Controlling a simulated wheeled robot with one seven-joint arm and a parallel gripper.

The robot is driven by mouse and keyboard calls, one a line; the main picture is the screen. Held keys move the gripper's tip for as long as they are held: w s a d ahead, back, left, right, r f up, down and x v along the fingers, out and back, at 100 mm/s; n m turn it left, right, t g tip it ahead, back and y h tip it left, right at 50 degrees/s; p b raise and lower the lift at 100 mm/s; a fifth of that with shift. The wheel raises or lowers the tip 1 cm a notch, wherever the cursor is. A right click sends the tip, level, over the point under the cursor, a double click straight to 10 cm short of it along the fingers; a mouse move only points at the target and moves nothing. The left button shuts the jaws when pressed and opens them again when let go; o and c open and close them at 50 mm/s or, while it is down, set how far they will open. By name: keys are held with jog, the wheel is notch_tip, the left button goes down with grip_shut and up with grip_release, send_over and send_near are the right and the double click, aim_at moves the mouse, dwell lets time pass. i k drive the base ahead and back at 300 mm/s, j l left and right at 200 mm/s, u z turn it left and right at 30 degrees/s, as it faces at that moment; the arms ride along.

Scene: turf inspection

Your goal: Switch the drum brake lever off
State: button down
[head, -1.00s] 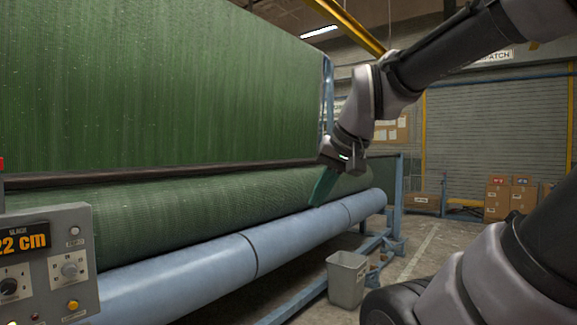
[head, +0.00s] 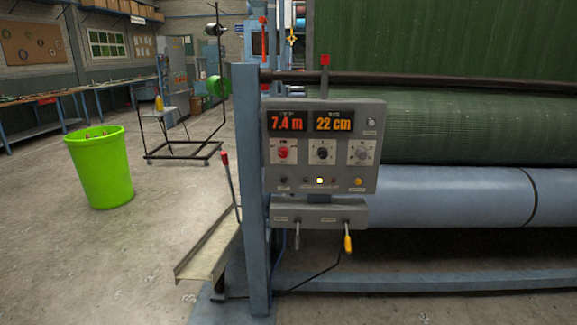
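Several levers show around the grey control panel (head: 350,170) in the head view, and I cannot tell from the labels which is the drum brake lever. A red-knobbed lever (head: 230,183) leans at the left of the blue post. Another red-topped handle (head: 325,75) stands upright above the panel. Under the panel, a small grey box (head: 345,213) carries a grey-handled lever (head: 297,236) and a yellow-handled lever (head: 347,242), both hanging down. The labels above them are too small to read. My gripper is not in view.
A blue post (head: 253,250) stands left of the panel, with a metal channel (head: 208,248) beside it. Green turf (head: 480,125) and a blue roller (head: 450,197) run to the right. A green bin (head: 102,170) and wire-reel stand (head: 182,150) are at left. Floor between is clear.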

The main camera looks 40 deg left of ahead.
aim_at(225, 156)
jog(key=u, duration=1.95)
jog(key=i+j+z, duration=0.2)
jog(key=i+j, duration=0.65)
jog(key=i, duration=0.15)
